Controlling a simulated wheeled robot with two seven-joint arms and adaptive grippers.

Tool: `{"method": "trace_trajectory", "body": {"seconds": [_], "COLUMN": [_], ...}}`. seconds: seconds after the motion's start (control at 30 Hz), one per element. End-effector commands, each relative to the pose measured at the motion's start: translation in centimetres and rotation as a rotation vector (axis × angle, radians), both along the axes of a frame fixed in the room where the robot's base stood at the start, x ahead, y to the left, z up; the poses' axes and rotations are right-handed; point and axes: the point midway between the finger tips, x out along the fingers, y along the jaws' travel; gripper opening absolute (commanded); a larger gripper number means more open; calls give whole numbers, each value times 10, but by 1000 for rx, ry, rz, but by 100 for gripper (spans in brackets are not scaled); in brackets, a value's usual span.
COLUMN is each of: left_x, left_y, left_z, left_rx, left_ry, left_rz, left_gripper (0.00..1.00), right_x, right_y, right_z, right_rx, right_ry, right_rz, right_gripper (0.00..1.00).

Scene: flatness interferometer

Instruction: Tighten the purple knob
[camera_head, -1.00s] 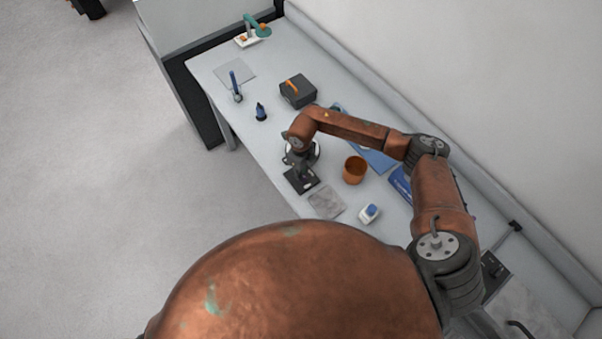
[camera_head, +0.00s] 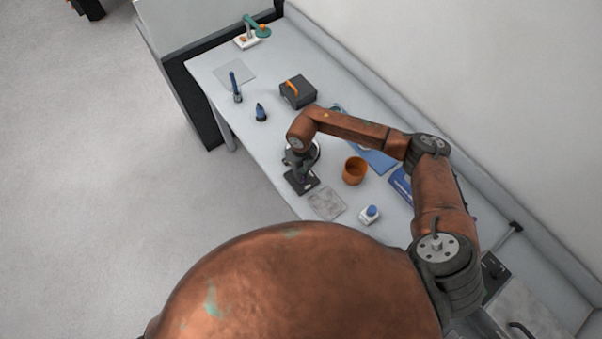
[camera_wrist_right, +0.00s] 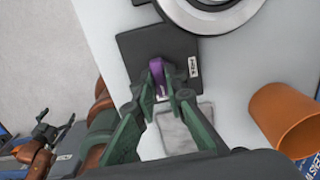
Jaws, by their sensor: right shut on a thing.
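The purple knob (camera_wrist_right: 157,70) stands up over the dark square base plate (camera_wrist_right: 138,45) of the interferometer. A round silver-rimmed part (camera_wrist_right: 222,20) adjoins the plate. My right gripper (camera_wrist_right: 159,86) is shut on the knob, with one green finger on each side of it. In the head view, my right gripper (camera_head: 303,169) is small and dark above the base plate (camera_head: 297,186), and the knob is hard to make out. A dark, gripper-like part of what looks like my left arm (camera_wrist_right: 45,130) shows at the lower left of the wrist view; its jaws are unclear.
An orange-brown cup (camera_head: 354,171) stands right of the base plate. A grey mat (camera_head: 326,203) and a white bottle with a blue cap (camera_head: 369,214) lie nearer. A black box with an orange handle (camera_head: 298,91) and blue tools (camera_head: 261,112) are farther back. A wall bounds the right side.

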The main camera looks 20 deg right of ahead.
Motion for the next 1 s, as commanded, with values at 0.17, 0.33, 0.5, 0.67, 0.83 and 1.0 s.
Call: {"method": "trace_trajectory", "body": {"seconds": [0.17, 0.33, 0.5, 0.67, 0.83, 1.0], "left_x": [0, 0, 0, -2, -1, -1], "left_y": [0, 0, 0, 2, 1, 1], "left_z": [0, 0, 0, 0, 0, 0], "left_rx": [0, 0, 0, 2, 1, 1], "left_ry": [0, 0, 0, 2, 1, 1], "left_rz": [0, 0, 0, 1, 1, 1], "left_gripper": [100, 100, 100, 100, 100, 100], "right_x": [-1, -1, 0, 0, 1, 2], "right_y": [1, 0, 0, 0, 0, 0], "right_z": [0, 0, 0, 2, 22, 58], "right_rx": [1, 1, 1, 0, 1, 1], "right_ry": [1, 1, 0, 0, -4, -4], "right_rz": [2, 2, 2, 2, 3, 3], "right_gripper": [16, 28, 29, 29, 29, 29]}}
